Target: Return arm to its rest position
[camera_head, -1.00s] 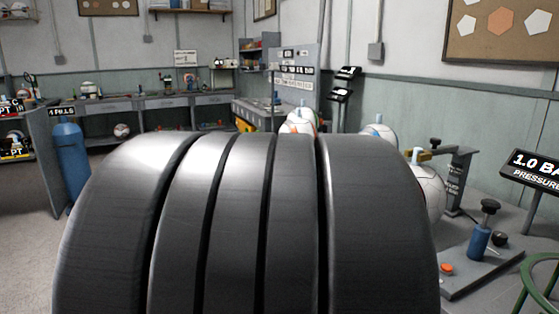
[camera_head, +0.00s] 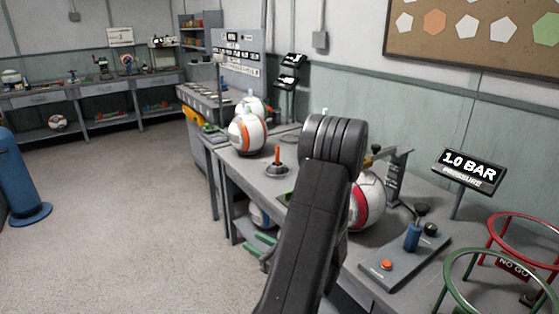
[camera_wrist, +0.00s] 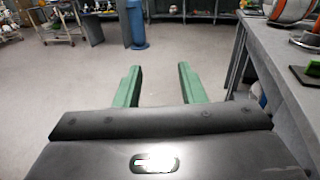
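My gripper (camera_wrist: 158,82) shows in the wrist view with its two green fingers apart and nothing between them, above the grey floor. In the head view, my dark arm rises from the bottom middle and bends at a ribbed joint in front of the bench. Green finger parts of my gripper (camera_head: 258,250) show low to the left of the arm, beside the bench. Part of the gripper is hidden behind the arm.
A blue cylinder (camera_head: 20,185) stands left; floor between is clear.

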